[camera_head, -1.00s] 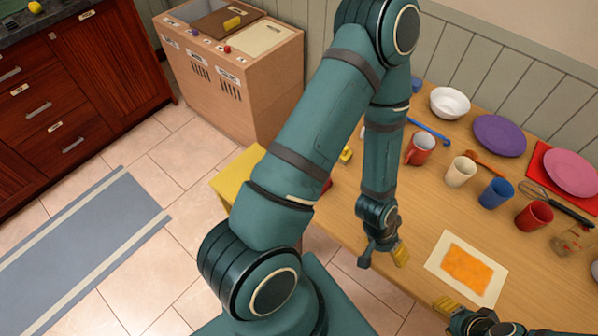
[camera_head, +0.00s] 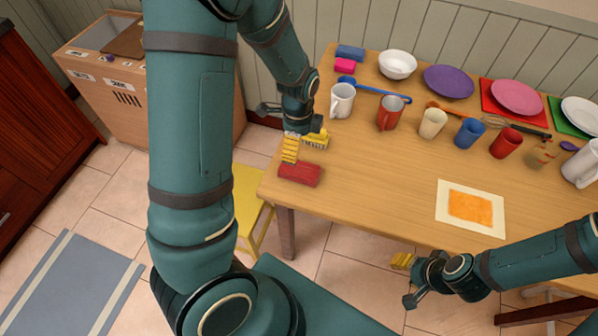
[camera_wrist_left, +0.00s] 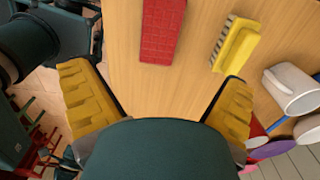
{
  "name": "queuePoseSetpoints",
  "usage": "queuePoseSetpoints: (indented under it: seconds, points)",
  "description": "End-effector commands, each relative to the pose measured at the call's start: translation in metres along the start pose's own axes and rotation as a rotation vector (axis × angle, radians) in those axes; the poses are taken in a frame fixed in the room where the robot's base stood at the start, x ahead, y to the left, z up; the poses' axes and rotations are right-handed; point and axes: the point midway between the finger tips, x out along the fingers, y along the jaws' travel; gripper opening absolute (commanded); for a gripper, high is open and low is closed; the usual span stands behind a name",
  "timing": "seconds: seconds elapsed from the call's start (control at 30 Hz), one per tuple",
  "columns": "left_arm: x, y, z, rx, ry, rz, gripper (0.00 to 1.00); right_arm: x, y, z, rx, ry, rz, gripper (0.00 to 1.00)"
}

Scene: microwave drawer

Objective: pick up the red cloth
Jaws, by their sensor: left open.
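The red cloth (camera_head: 299,174) lies as a flat folded bundle near the left front corner of the wooden table. In the left wrist view the red cloth (camera_wrist_left: 162,30) shows at the top, ahead of the fingers and partly cut off by the edge. My left gripper (camera_head: 291,149) is just behind the cloth in the head view, above the table. In the wrist view its yellow fingers (camera_wrist_left: 158,103) are spread with bare table between them. My right gripper (camera_head: 405,279) is off the table's front edge, apart from the cloth; its jaw opening is unclear.
A yellow brush (camera_head: 316,140) lies close beside my left gripper; it also shows in the wrist view (camera_wrist_left: 236,45). A yellow stool (camera_head: 248,205) is left of the table (camera_head: 370,190). The table's middle is clear.

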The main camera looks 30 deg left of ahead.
Motion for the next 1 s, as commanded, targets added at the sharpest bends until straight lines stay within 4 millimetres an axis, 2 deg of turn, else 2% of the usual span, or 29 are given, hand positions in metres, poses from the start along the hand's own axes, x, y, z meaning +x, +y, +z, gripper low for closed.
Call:
queuePoseSetpoints:
  seconds: [0.1,0.3,0.67,0.9,1.0]
  points:
    - [0.027,0.002,0.0,-0.001,-0.002,0.006,1.0,0.007,0.003,0.002,-0.001,-0.004,0.0,0.47]
    - [0.061,0.001,0.0,-0.003,0.0,0.004,1.0,0.015,0.006,0.002,-0.002,-0.002,0.0,0.47]
    - [0.084,0.001,0.001,-0.005,0.0,0.003,1.0,0.021,0.008,0.001,-0.002,0.001,0.0,0.47]
    - [0.119,0.002,0.004,-0.005,0.0,0.005,1.0,0.032,0.012,0.0,-0.003,0.007,0.0,0.47]
    - [0.126,0.001,0.004,-0.003,0.0,0.002,1.0,0.034,0.013,-0.001,-0.003,0.008,0.0,0.47]
